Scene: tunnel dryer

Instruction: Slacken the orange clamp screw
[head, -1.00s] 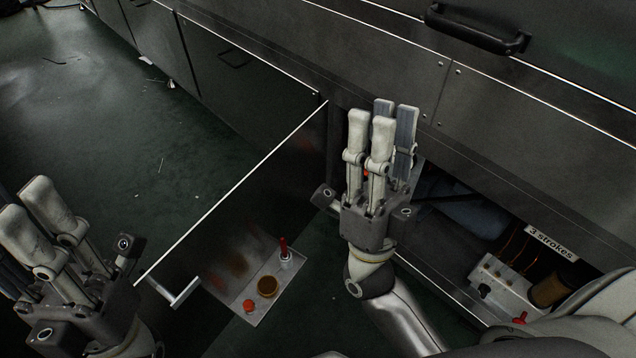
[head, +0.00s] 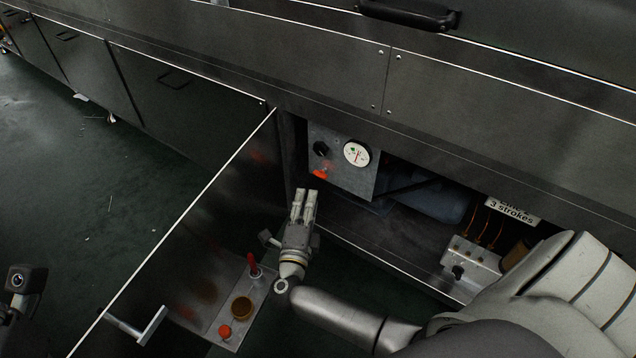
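The orange clamp screw (head: 321,174) shows as a small orange piece low on a grey panel (head: 350,182) inside the open cabinet bay, below a black knob (head: 321,148) and left of a round white dial gauge (head: 356,153). My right gripper (head: 304,192) is just below the orange screw in the picture. Its fingers are straight, point up toward the panel and look open and empty. I see no contact with the screw, but the depth gap is hard to judge.
The open door (head: 200,225) with its handle (head: 140,325) stands left of the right gripper. Its tray (head: 228,310) holds a red-handled item, a brown round piece and an orange knob. A valve block (head: 470,262) and "3 strokes" label (head: 512,210) are right. A horizontal rail crosses above.

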